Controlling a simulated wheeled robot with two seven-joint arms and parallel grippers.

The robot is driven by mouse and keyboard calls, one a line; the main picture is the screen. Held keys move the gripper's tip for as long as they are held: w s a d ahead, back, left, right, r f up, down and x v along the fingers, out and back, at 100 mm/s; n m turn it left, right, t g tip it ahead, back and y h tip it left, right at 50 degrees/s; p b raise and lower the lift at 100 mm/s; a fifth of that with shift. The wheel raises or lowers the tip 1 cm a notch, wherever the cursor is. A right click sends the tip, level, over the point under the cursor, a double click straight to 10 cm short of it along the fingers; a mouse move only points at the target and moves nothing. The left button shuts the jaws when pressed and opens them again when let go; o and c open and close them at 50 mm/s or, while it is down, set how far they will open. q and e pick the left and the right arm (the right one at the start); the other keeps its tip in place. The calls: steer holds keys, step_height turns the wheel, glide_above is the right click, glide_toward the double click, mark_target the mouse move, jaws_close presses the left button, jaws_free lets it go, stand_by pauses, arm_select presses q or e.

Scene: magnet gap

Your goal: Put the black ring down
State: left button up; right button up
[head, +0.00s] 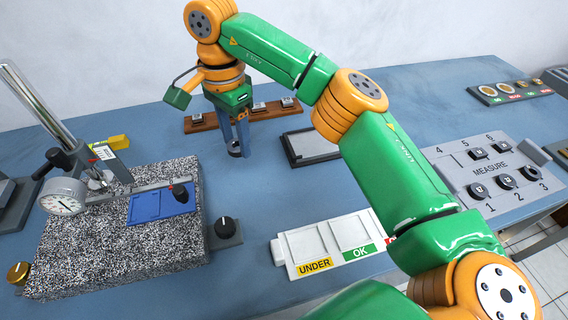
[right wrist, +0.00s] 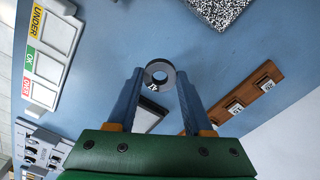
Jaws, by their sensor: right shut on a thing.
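My right gripper (head: 238,146) points down over the blue table, in front of a wooden rack. It is shut on a dark ring (head: 234,153), the black ring. In the right wrist view the ring (right wrist: 149,70) sits between the tips of the gripper (right wrist: 160,82), with its hole facing the camera and a small white label on its near side. I cannot tell whether the ring touches the table. My left gripper is not in view.
The wooden rack (head: 198,126) holds several labelled pieces. A dark-framed pale tray (head: 290,149) lies to the right. The UNDER/OK tray (head: 280,247) is nearer. The MEASURE tray (head: 452,188) holds several dark pieces. A speckled block (head: 110,250) carries a dial gauge (head: 64,200). Blue table lies clear between them.

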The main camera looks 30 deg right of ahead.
glide_above(276, 174)
steer(key=a, duration=0.1)
steer(key=f, duration=0.5)
steer(key=shift+w+f, duration=0.1)
steer(key=shift+w, duration=0.1)
steer(key=f, duration=0.2)
steer(key=d+f+p, duration=0.1)
steer(key=f, duration=0.1)
steer(key=shift+s+d+f, duration=0.1)
steer(key=shift+s+f, duration=0.1)
steer(key=shift+f, duration=0.35)
steer(key=o, duration=1.3)
steer(key=shift+c, duration=0.2)
